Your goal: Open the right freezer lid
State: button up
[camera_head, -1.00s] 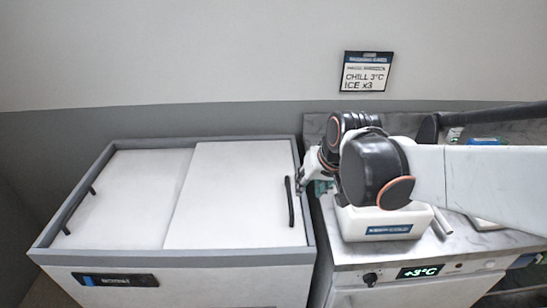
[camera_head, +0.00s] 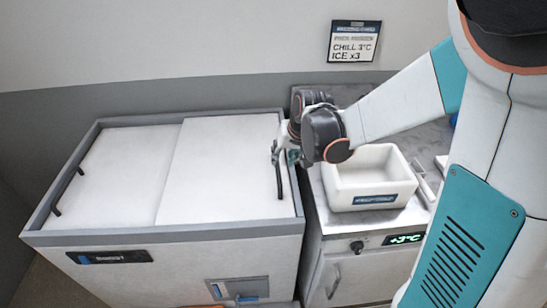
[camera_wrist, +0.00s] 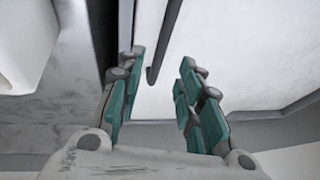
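The right freezer lid (camera_head: 222,165) is a white sliding panel, closed over the right half of the freezer and overlapping the left lid (camera_head: 130,170). Its black bar handle (camera_head: 280,178) stands near its right edge. My gripper (camera_head: 278,156) is at the upper end of this handle, above the freezer's right rim. In the wrist view my gripper (camera_wrist: 155,88) is open, with teal finger pads apart. The handle (camera_wrist: 164,45) shows between and beyond the fingertips, and I see no contact with either pad.
A white bin (camera_head: 368,180) with a blue label stands on the grey counter right of the freezer. The freezer's grey rim (camera_head: 160,235) frames the lids. The left lid has a black handle (camera_head: 68,190). A sign (camera_head: 353,41) hangs on the wall.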

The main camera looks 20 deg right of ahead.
aim_at(278, 165)
jog(key=b+x, duration=0.1)
jog(key=x, duration=0.5)
jog(key=shift+w+f+b, duration=0.1)
jog(key=shift+f+b, duration=0.05)
jog(key=shift+b, duration=0.2)
grip_shut()
